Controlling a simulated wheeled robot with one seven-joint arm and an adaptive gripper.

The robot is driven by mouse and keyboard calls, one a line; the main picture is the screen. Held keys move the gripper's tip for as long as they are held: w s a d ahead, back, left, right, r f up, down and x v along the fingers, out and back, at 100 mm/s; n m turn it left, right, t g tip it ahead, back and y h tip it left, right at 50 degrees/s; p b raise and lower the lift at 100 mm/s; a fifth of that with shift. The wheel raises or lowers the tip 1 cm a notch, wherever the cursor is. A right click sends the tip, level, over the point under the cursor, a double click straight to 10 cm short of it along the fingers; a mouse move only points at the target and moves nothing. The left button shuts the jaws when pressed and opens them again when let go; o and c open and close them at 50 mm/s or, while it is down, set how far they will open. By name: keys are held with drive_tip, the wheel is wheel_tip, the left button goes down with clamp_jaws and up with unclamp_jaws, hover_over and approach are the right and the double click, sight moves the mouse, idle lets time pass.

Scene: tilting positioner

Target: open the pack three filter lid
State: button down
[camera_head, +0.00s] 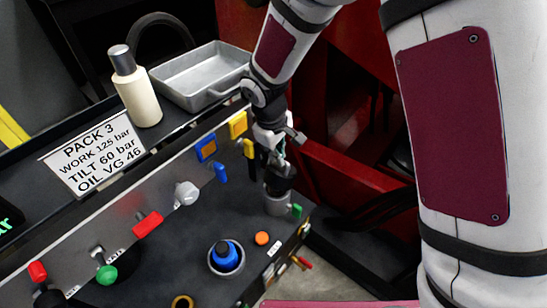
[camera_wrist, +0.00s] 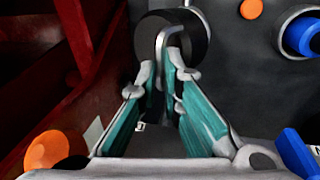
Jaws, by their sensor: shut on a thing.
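The filter lid (camera_head: 281,180) is a dark round cap on a grey cylindrical filter housing (camera_head: 277,204) at the right end of the panel. In the wrist view the lid (camera_wrist: 146,40) shows from above, with a bent metal handle (camera_wrist: 163,40) across it. My gripper (camera_head: 276,160) is directly above the lid. In the wrist view my gripper (camera_wrist: 170,75) has its teal-padded fingers shut on the handle. The lid appears to sit on the housing; the seam is hard to see.
A blue-capped fitting (camera_head: 226,256) and an orange button (camera_head: 262,238) are left of the housing. A sign reading PACK 3 (camera_head: 95,155), a cream bottle (camera_head: 138,92) and a grey tray (camera_head: 200,75) are behind. Red framework (camera_head: 350,175) stands to the right.

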drive_tip(key=shift+d+f, duration=0.2)
drive_tip(key=shift+f, duration=0.15)
drive_tip(key=c, duration=1.7)
unclamp_jaws()
drive_tip(key=shift+w+f, duration=0.2)
drive_tip(key=shift+r, duration=0.15)
drive_tip(key=shift+a+r, duration=0.1)
drive_tip(key=shift+r, duration=0.05)
drive_tip(key=shift+s+r, duration=0.1)
drive_tip(key=shift+r, duration=0.2)
drive_tip(key=r, duration=0.3)
drive_tip(key=s+a+r, duration=0.1)
drive_tip(key=r, duration=0.6)
drive_tip(key=shift+s+a+r, duration=0.2)
drive_tip(key=shift+s+r, duration=0.2)
